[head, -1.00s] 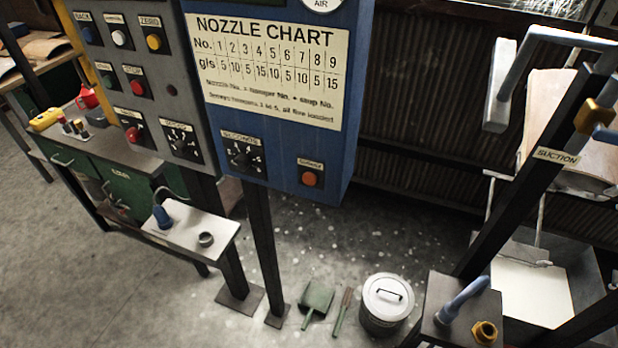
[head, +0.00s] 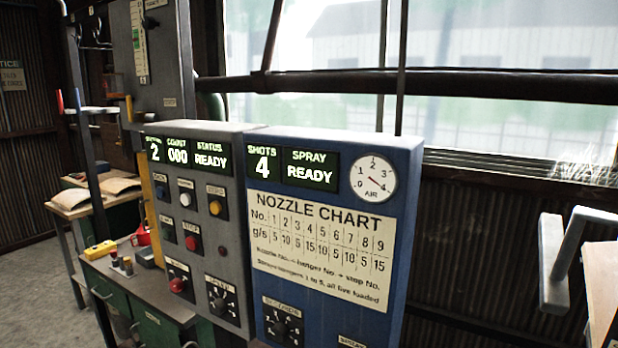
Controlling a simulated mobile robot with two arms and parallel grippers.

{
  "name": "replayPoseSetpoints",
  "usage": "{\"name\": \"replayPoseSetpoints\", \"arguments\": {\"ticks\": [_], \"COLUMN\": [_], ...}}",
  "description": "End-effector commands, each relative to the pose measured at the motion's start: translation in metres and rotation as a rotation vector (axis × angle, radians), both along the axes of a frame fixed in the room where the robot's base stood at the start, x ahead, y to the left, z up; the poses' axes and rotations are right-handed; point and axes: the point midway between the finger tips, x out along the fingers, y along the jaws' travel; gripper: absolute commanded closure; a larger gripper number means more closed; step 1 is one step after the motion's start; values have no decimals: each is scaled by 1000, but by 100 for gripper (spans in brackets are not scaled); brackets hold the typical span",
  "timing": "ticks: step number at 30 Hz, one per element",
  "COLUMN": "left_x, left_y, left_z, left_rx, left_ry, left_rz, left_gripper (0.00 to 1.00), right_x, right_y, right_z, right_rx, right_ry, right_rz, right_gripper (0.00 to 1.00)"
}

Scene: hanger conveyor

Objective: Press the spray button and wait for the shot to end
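The blue spray panel (head: 399,225) stands in the middle of the head view. Its spray display (head: 310,170) reads READY, and its shots display (head: 263,165) reads 4. A black seconds dial (head: 282,325) shows at the panel's lower left. At its lower right a small label (head: 352,342) is cut by the bottom edge, too small to read surely. The button below that label is out of view.
The grey panel (head: 233,255) to the left shows 2, 000 and READY, with several buttons and a dial. The air gauge (head: 374,178) and nozzle chart (head: 322,246) are on the blue panel. A green bench (head: 160,332) stands left; a grey bracket (head: 556,262) stands right.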

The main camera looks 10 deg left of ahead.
Motion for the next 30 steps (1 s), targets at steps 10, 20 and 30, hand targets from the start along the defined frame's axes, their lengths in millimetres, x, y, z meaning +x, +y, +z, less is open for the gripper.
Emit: {"name": "replayPoseSetpoints", "arguments": {"ticks": [10, 20, 30], "left_x": [0, 0, -1], "left_y": [0, 0, 0], "left_z": [0, 0, 0], "left_rx": [0, 0, 0], "left_ry": [1, 1, 1], "left_rz": [0, 0, 0], "left_gripper": [46, 100, 100], "right_x": [0, 0, 0], "right_y": [0, 0, 0], "right_z": [0, 0, 0], "right_rx": [0, 0, 0], "right_ry": [0, 0, 0], "right_rz": [0, 0, 0], "right_gripper": [29, 29, 29]}}
